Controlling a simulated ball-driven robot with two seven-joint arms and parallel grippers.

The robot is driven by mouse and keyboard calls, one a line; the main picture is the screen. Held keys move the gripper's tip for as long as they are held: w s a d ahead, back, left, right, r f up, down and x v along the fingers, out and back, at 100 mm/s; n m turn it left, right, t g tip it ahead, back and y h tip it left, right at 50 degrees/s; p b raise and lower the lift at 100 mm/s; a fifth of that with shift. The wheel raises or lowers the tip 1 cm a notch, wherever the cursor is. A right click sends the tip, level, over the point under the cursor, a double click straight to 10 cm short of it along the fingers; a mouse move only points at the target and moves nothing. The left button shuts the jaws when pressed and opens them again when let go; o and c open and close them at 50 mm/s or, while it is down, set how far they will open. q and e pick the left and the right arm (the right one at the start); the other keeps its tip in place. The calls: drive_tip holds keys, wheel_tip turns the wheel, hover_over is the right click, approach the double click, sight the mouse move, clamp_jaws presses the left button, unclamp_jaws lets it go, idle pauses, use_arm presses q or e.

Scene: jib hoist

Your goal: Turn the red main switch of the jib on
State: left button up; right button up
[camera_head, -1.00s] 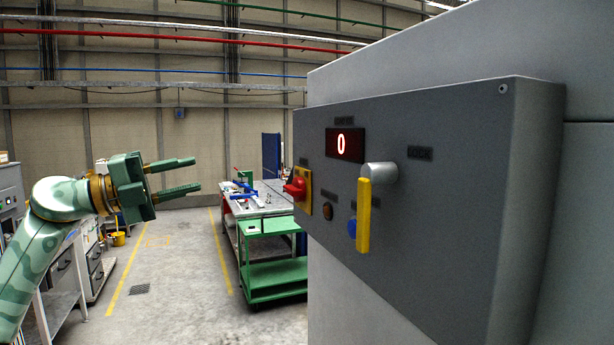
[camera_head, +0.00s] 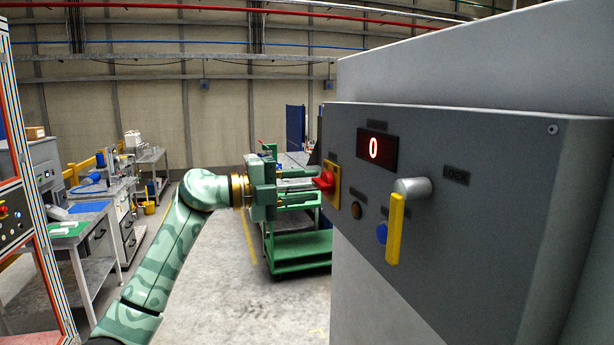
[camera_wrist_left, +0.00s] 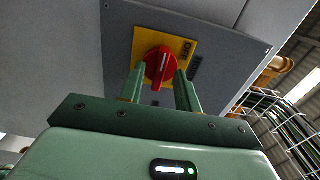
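The red main switch (camera_head: 325,181) is a red knob on a yellow plate (camera_head: 334,188), at the left end of the grey control panel (camera_head: 470,235). In the left wrist view the red knob (camera_wrist_left: 160,66) stands slightly tilted on its yellow plate. My left gripper (camera_head: 314,191) points right at the switch, its tips close to the knob. In the left wrist view the left gripper (camera_wrist_left: 160,80) is open, with one finger on each side of the knob. I cannot tell whether either finger touches it. My right gripper is not in view.
The panel also bears a red display (camera_head: 376,149) reading 0, an amber lamp (camera_head: 356,210), a blue button (camera_head: 382,233) and a yellow lever (camera_head: 395,230). A green cart (camera_head: 298,255) stands behind my left gripper. A wire cable tray (camera_wrist_left: 275,115) shows in the left wrist view.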

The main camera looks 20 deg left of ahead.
use_arm(q)
drive_tip(key=shift+w+d, duration=0.15)
drive_tip(key=shift+d, duration=0.45)
drive_tip(key=shift+a, duration=0.15)
clamp_jaws()
drive_tip(key=shift+f, duration=0.15)
drive_tip(key=m+b, duration=0.2)
drive_tip(key=m, duration=0.1)
drive_tip(key=shift+f+m, duration=0.1)
drive_tip(key=shift+m, duration=0.3)
drive_tip(key=shift+f+m+b, duration=0.1)
drive_tip(key=shift+m+b, duration=2.95)
drive_tip(key=shift+m, duration=4.05)
